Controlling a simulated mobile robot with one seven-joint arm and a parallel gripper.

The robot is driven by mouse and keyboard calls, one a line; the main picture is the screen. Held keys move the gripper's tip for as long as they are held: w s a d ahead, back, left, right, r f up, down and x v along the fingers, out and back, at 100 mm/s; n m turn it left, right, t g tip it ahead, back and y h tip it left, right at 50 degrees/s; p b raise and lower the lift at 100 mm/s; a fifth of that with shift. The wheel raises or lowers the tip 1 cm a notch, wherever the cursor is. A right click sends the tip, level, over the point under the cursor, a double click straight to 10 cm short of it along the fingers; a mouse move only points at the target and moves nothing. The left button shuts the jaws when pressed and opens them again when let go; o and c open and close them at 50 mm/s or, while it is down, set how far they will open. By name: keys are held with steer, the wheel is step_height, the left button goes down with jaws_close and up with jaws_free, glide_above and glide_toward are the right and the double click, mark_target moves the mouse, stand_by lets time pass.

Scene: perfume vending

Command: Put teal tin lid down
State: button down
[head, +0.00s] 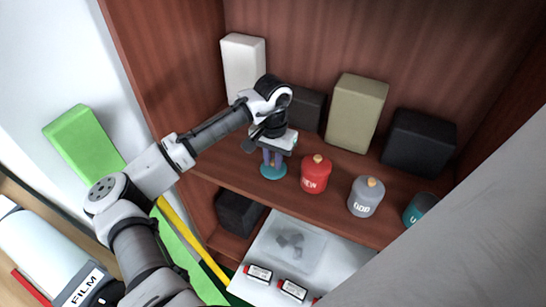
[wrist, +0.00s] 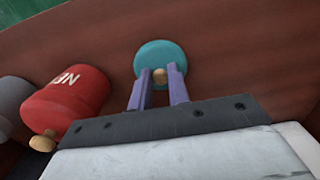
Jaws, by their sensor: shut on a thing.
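The teal tin lid (head: 272,173) is a round disc with a small wooden knob, low over the wooden shelf at the left of the red tin. In the wrist view the lid (wrist: 158,52) lies beyond my fingertips. My gripper (head: 272,158) points down, its purple fingers shut on the knob; they also show in the wrist view (wrist: 160,76). I cannot tell whether the lid touches the shelf. The teal tin (head: 416,210) stands at the right end of the row, partly hidden by a grey surface.
A red tin (head: 315,175) with a lid stands close right of the teal lid, and a grey tin (head: 365,197) further right. Several boxes stand behind, including white (head: 243,65), olive (head: 356,112) and black (head: 418,140). A lower white surface (head: 262,240) holds small red-and-black packs.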

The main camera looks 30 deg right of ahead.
mark_target(273, 163)
steer(key=shift+f, duration=0.1)
steer(key=c, duration=1.3)
jaws_free()
step_height(273, 163, up, 12)
steer(key=shift+r+b, duration=0.15)
steer(key=shift+b, duration=1.05)
